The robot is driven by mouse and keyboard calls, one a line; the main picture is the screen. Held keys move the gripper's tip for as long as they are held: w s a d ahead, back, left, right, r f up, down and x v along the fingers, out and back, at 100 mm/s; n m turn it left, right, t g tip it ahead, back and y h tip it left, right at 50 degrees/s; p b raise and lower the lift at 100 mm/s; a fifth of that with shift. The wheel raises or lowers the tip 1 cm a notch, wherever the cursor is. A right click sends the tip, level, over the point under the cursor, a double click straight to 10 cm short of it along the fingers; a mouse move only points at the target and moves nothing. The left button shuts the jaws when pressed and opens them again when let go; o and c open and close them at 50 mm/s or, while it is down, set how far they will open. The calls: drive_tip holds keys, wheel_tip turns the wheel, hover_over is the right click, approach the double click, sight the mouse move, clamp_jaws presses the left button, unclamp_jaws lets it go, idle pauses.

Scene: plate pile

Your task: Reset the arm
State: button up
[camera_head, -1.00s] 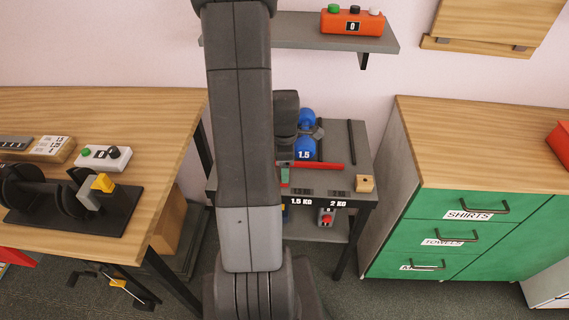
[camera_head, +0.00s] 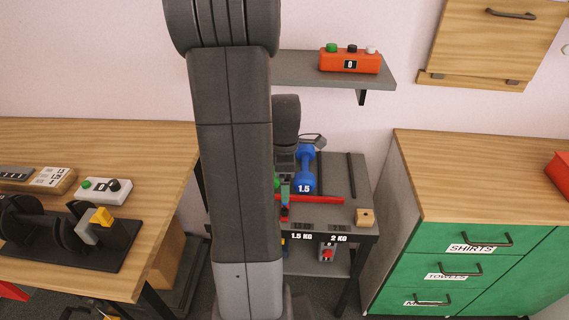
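My arm rises through the middle of the camera_head view and hides much of the small grey table (camera_head: 345,228) behind it. The wrist shows just right of the arm, above the table. My gripper (camera_head: 285,192) is small and partly hidden there, left of a blue dumbbell (camera_head: 304,182) marked 1.5. Whether its fingers are open or shut, or hold anything, cannot be made out. The dumbbell lies on the table between dark rails, behind a red bar (camera_head: 325,199).
A wooden desk (camera_head: 90,140) with a white button box (camera_head: 104,189) and a black device stands left. A green-drawered cabinet (camera_head: 470,185) stands right. A grey wall shelf (camera_head: 300,68) carries an orange button box (camera_head: 349,62). A wooden block (camera_head: 365,217) sits on the small table's front right.

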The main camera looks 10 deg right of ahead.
wheel_tip(320, 180, up, 5)
drive_tip(key=shift+r, duration=0.2)
idle(0.3)
wheel_tip(320, 180, down, 14)
drive_tip(key=shift+r, duration=0.1)
idle(0.5)
